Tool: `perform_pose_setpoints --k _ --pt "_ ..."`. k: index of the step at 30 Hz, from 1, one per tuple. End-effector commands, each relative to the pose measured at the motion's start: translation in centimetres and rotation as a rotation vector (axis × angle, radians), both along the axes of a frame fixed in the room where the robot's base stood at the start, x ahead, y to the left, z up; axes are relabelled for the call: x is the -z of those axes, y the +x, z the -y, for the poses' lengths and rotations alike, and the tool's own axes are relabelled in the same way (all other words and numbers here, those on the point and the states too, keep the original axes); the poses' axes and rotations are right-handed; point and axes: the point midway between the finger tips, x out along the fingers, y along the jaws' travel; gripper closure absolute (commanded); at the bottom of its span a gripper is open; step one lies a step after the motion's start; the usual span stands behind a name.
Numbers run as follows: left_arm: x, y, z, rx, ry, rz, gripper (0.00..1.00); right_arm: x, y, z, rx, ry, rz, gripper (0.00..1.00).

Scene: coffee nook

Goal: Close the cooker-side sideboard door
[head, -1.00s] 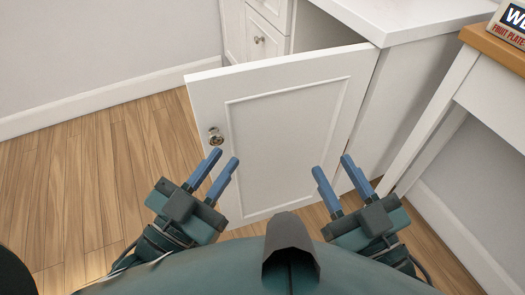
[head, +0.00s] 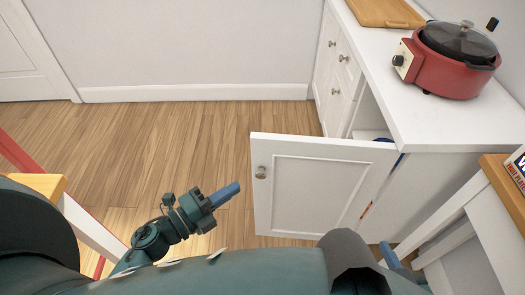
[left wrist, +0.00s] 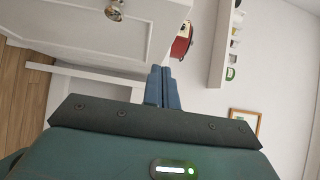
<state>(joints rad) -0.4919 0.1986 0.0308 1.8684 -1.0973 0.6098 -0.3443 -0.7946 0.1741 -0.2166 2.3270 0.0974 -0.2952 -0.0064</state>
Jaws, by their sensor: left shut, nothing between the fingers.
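The white sideboard door (head: 318,190) with a recessed panel stands open, swung out from the cabinet below the red cooker (head: 455,62). Its round metal knob (head: 261,172) is near the free upper left corner. My left gripper (head: 226,194) is shut and empty, left of the door's free edge and apart from it. In the left wrist view its fingers (left wrist: 162,88) are together, with the door (left wrist: 95,32) and knob (left wrist: 115,10) above left. Of my right gripper (head: 390,256), only blue finger parts show at the door's lower right; the rest is hidden.
The white countertop (head: 385,50) carries the cooker and a wooden board (head: 385,12). A white table with a wooden top (head: 503,190) stands at the right. A wood-topped piece (head: 40,184) is at the lower left.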

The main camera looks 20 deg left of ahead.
Motion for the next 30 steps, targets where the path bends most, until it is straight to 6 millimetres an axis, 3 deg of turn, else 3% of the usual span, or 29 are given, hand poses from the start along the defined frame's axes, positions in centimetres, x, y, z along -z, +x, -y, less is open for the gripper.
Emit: perform_pose_setpoints --k 15,21,30 --pt "-0.1 8.2 5.8 0.0 -0.007 0.003 1.0 0.1 0.2 -0.2 -0.004 0.002 -0.011 0.64" --pt "0.0 10.8 5.0 -0.002 -0.004 0.001 1.0 0.1 0.2 -0.1 -0.003 0.002 -0.004 0.64" --pt "0.0 11.7 4.8 -0.001 -0.005 -0.001 1.0 0.0 0.2 -0.1 -0.002 0.001 0.001 0.64"
